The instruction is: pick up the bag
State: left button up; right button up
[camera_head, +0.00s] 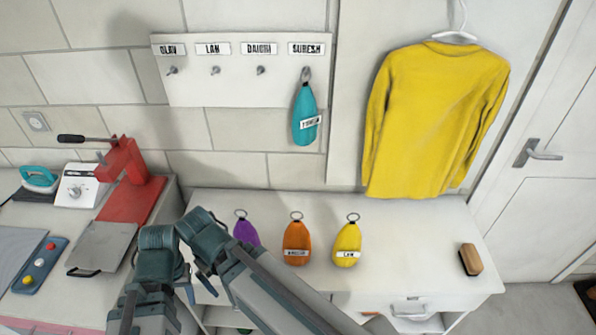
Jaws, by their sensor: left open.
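Three small pear-shaped bags with metal rings lie on the white counter: a purple bag (246,233), an orange bag (297,240) with a name tag, and a yellow bag (347,241) with a name tag. A teal bag (303,118) hangs from the SURESH hook. My left gripper (207,246) is open and empty, just left of the purple bag. My grey arm links hide the lower part of the purple bag. I cannot tell the gap between gripper and bag. My right gripper is not in view.
A white hook board (240,88) has three empty hooks. A yellow sweater (432,120) hangs at the right. A red press (128,170) stands on the left counter. A brush (470,259) lies at the counter's right end. The counter between brush and yellow bag is clear.

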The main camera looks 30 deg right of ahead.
aim_at(296, 247)
jog(key=k+l+z, duration=0.4)
jog(key=l+z, duration=0.15)
jog(key=i, duration=0.5)
jog(key=k+u, duration=0.75)
jog(key=k+j+u, duration=0.2)
jog(key=u, duration=0.15)
jog(key=k, duration=0.05)
